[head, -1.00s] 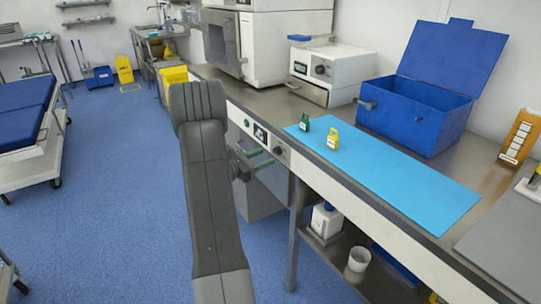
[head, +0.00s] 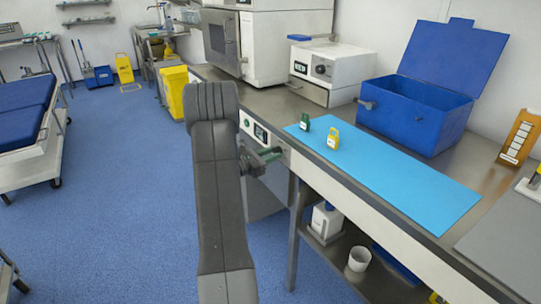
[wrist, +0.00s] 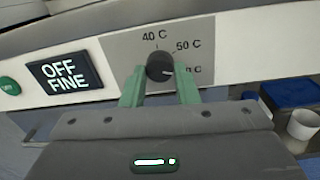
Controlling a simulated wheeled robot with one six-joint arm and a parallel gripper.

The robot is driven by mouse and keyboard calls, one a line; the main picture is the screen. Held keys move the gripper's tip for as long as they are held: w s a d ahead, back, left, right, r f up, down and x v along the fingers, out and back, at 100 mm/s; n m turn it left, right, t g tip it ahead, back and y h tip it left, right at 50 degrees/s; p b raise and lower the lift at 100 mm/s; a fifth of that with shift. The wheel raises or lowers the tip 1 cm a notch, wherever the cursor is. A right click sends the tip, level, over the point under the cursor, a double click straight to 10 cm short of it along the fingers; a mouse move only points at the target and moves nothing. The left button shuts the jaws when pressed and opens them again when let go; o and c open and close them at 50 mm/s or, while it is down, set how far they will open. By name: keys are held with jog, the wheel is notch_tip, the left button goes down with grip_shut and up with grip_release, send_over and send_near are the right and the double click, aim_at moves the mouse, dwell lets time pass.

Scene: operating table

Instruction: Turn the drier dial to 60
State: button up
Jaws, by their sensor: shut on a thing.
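The drier dial (wrist: 160,67) is a round black knob on a grey panel in the wrist view, marked 40 C, 50 C and a third label partly covered by a finger, only "0 C" showing. A light mark on the knob points right, toward that third label. My gripper (wrist: 160,78) has its green fingers on either side of the knob, shut on it. In the head view my gripper (head: 273,154) is against the counter's front, and the dial is hidden behind it. The display (wrist: 65,74) reads "OFF FINE".
A green button (wrist: 9,86) sits left of the display. On the counter above are a blue mat (head: 400,180) with a green and a yellow tag, an open blue box (head: 410,115) and a white device (head: 328,65). A white cup (head: 359,258) stands on the shelf below.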

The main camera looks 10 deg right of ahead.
jog(key=shift+m+b, duration=1.4)
jog(key=shift+b, duration=1.05)
jog(key=o, duration=1)
jog(key=shift+c, duration=0.2)
jog(key=shift+a, duration=0.15)
jog(key=v, duration=1.3)
jog(key=shift+s+a+p, duration=0.15)
jog(key=shift+a+p, duration=0.1)
jog(key=shift+p, duration=0.2)
jog(key=shift+f, duration=0.1)
